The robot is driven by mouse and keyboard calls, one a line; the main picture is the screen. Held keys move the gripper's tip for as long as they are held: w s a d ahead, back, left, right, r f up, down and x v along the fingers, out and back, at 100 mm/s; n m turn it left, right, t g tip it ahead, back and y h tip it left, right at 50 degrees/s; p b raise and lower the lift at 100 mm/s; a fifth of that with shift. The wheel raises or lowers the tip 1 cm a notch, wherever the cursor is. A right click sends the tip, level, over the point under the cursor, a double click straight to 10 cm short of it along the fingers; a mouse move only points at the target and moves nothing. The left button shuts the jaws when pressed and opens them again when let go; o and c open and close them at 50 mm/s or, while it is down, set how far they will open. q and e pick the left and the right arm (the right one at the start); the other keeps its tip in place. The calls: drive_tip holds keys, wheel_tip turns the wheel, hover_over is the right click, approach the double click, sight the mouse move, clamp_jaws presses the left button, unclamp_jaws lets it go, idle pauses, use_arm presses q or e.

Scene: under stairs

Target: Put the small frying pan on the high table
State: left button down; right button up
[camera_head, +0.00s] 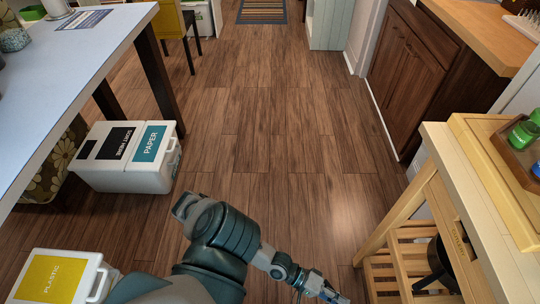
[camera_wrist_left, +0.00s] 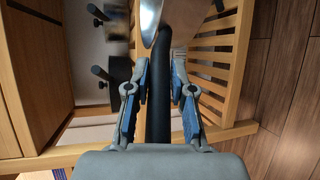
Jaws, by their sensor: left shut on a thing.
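My left gripper (camera_head: 328,292) is at the bottom of the head view, left of the wooden cart. In the left wrist view its two fingers (camera_wrist_left: 160,68) are shut on the black handle of the small frying pan (camera_wrist_left: 158,112). The pan's shiny metal body shows only in part at the top of that view, with the cart's slats behind it. I cannot make out the held pan in the head view. A tall table (camera_head: 60,75) with a pale blue top stands at the left. My right gripper is not in view.
The wooden cart (camera_head: 440,135) at the right holds a tray with green bottles (camera_head: 524,130); a dark object (camera_head: 440,265) sits on its slatted lower shelf. White bins marked paper (camera_head: 125,178) and plastic (camera_head: 95,280) stand at the left. The middle floor is clear.

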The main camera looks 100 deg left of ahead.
use_arm(q)
drive_tip(key=w+d+r+m+g+h, duration=0.2)
drive_tip(key=r+h, duration=0.1)
drive_tip(key=r, duration=0.5)
drive_tip(key=w+d+r+m+g+h, duration=0.2)
drive_tip(key=r+m+h, duration=0.1)
drive_tip(key=r, duration=0.5)
drive_tip(key=w+d+r+m+g+h, duration=0.1)
drive_tip(key=w+d+r+m+h, duration=0.1)
drive_tip(key=r, duration=0.6)
drive_tip(key=shift+w+r+m+g+h, duration=0.4)
drive_tip(key=shift+w+m+h, duration=0.2)
drive_tip(key=shift+d, duration=0.1)
